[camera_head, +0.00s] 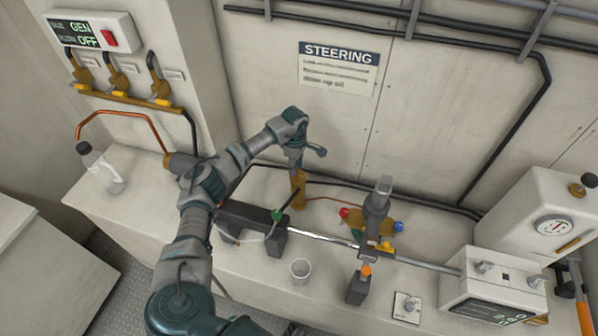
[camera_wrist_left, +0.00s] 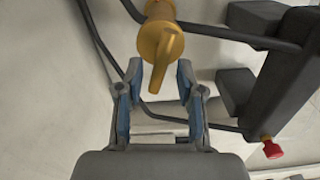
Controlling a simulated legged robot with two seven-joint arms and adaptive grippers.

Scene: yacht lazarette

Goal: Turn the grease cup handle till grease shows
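The grease cup (camera_head: 298,188) is a brass-yellow fitting standing on the bench by the back wall, below my left gripper (camera_head: 297,168). In the left wrist view its handle (camera_wrist_left: 160,48) is a yellow wing shape pointing down toward the fingers. The blue-padded fingers of my left gripper (camera_wrist_left: 160,78) are apart, one on each side of the handle's lower end, with gaps visible on both sides. I see no grease in either view. My right gripper is not in view.
A dark cylinder block (camera_head: 250,220) with a steel rod lies in front of the cup. A white cup (camera_head: 300,270) and a white bottle (camera_head: 102,168) stand on the bench. A grey lever (camera_head: 376,212) stands right. Black hoses run along the wall.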

